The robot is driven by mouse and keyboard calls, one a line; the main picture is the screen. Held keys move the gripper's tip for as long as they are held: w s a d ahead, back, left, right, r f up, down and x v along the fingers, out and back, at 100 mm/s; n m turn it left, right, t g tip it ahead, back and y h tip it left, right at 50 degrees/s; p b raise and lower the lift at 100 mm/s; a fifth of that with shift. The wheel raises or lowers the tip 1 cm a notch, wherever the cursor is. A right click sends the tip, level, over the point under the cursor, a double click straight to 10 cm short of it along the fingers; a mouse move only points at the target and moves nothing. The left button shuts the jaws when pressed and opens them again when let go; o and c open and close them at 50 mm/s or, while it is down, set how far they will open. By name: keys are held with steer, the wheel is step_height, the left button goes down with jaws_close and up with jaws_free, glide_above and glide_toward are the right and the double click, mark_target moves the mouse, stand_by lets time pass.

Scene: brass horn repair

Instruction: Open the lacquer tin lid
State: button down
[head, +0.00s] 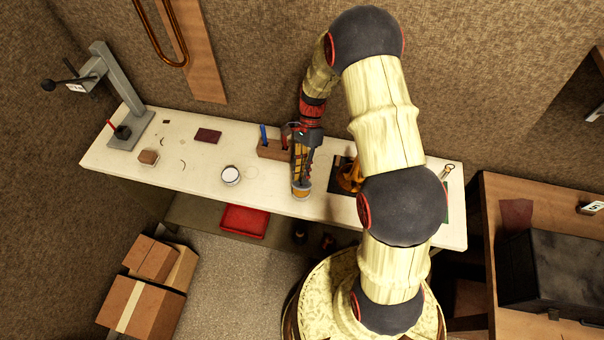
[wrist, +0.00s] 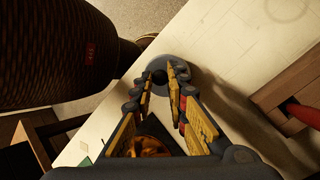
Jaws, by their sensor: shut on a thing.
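The lacquer tin (head: 301,194), a small round can with a yellowish band, stands near the front edge of the white bench, under my gripper (head: 301,180). In the wrist view its grey round lid (wrist: 183,78) has a dark knob (wrist: 159,76) in the middle. My gripper (wrist: 162,72) points down at the lid, with its fingertips on either side of the knob and shut on it. The lid appears to sit on the tin; the fingers hide part of it, and I cannot see any gap.
A wooden block with tools (head: 272,150) stands close behind and left of the tin. A brass piece (head: 347,178) lies on a dark mat to the right. The bench between the tin and the white-topped container is clear.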

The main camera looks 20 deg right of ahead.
steer(key=shift+w+d+g+y, duration=0.25)
steer(key=shift+w+g+y, duration=0.05)
steer(key=shift+w+g, duration=0.1)
stand_by(0.3)
steer(key=c, duration=1.7)
jaws_free()
steer(key=shift+c, duration=0.2)
step_height(320, 180, up, 10)
